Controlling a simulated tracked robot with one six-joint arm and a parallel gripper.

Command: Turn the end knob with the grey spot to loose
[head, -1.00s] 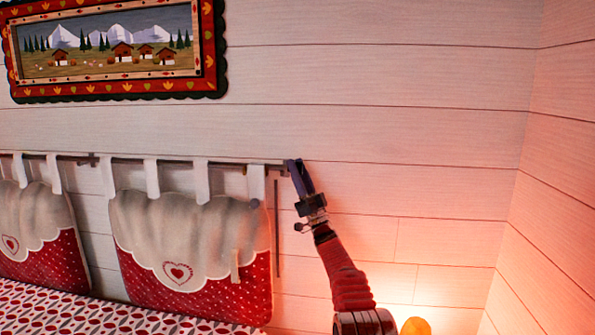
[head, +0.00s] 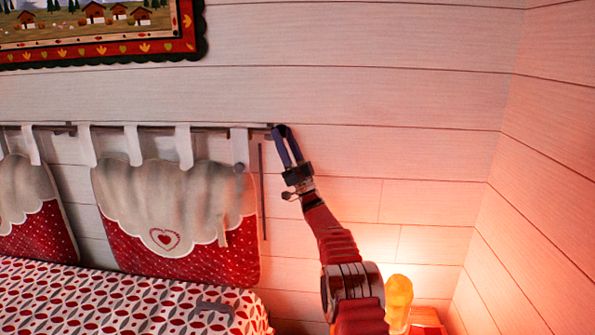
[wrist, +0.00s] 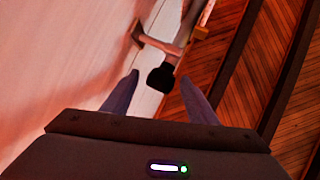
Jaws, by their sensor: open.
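A dark rail (head: 105,128) runs along the wall, carrying the hanging cushions. My gripper (head: 280,129) is at its right end, fingers pointing up, and hides the rail's tip in the head view. In the wrist view a black end knob (wrist: 160,78) sits between and just beyond the fingertips of my open gripper (wrist: 160,80). The knob appears apart from both fingers. A pale rod and a bracket (wrist: 150,40) lie behind it. I cannot make out a grey spot on the knob.
A red and white cushion (head: 190,240) hangs left of my arm, above the patterned bed (head: 110,300). A small grey thing (head: 215,307) lies on the bed. A glowing lamp (head: 398,298) stands right of my arm. The wall to the right is bare.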

